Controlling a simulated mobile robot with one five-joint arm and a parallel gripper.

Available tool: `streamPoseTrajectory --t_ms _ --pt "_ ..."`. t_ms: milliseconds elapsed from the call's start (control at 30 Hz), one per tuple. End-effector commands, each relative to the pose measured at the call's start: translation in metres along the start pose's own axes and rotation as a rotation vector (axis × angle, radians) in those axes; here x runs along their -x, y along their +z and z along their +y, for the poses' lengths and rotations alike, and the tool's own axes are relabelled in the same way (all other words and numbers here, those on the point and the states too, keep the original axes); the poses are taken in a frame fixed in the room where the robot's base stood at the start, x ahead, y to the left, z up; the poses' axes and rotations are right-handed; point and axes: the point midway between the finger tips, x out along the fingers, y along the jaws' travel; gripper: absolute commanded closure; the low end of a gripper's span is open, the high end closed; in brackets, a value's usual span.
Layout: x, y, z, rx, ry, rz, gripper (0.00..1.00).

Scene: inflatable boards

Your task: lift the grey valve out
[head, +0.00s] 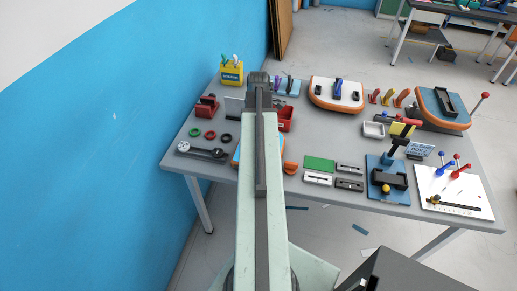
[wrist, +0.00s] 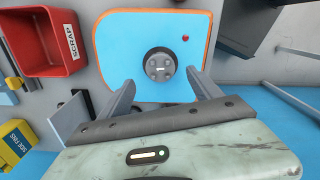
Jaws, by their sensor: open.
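The grey valve (wrist: 160,66) is a round cap with several small dark dots, sitting in a dark ring in the blue board (wrist: 125,35). The board has an orange rim and a small red spot (wrist: 186,38). My gripper (wrist: 160,80) is open and empty, its two fingers apart on the left and right, just nearer the camera than the valve. Whether either finger touches the valve cannot be told. In the head view my arm hides the valve and most of the blue board (head: 237,156); the fingers do not show there.
A red SCRAP bin (wrist: 48,42) stands left of the board in the wrist view. A yellow side-fins box (wrist: 15,146) is at lower left. In the head view, green, red and black rings (head: 210,134) and a dark wrench-like tool (head: 201,151) lie left of my arm.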

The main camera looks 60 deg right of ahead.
Motion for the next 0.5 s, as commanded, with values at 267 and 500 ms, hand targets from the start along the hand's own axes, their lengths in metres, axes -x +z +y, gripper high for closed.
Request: streamPoseTrajectory --t_ms 267,500 --pt "-0.045 0.004 -0.001 0.001 0.000 0.000 0.26" --pt "-0.050 0.003 -0.001 0.001 0.000 0.000 0.26"
